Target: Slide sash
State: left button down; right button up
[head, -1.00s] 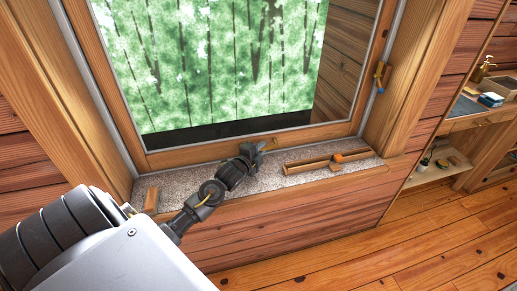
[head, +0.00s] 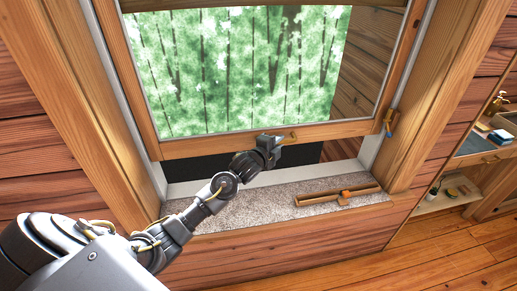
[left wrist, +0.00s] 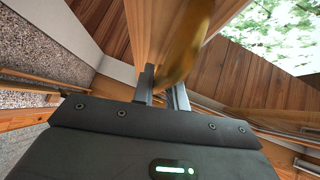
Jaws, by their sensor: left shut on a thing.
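The wooden window sash (head: 215,144) stands raised, with a dark gap between its bottom rail and the sill (head: 260,197). My left gripper (head: 276,142) is at the middle of the bottom rail, shut on the brass sash lift (head: 291,136). In the left wrist view the lift (left wrist: 188,40) shows blurred and close, at the two fingers (left wrist: 162,88). The exact contact is partly hidden. My right gripper is not in view.
A wooden stick with an orange piece (head: 345,194) lies on the right of the sill. A brass and blue catch (head: 390,122) is at the right side of the window. A desk (head: 480,150) with small items stands at right. The floor (head: 400,260) in front is clear.

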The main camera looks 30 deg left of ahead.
pick_arm(q)
notch_tip(320, 180, up, 17)
jog(key=p, duration=0.9)
jog(key=shift+a+p, duration=0.1)
jog(key=shift+p, duration=0.3)
jog(key=c, duration=1.6)
grip_release()
jog(key=shift+c, duration=0.2)
jog(key=shift+o, duration=1.2)
jog(key=shift+f, duration=0.2)
jog(key=shift+s, duration=0.1)
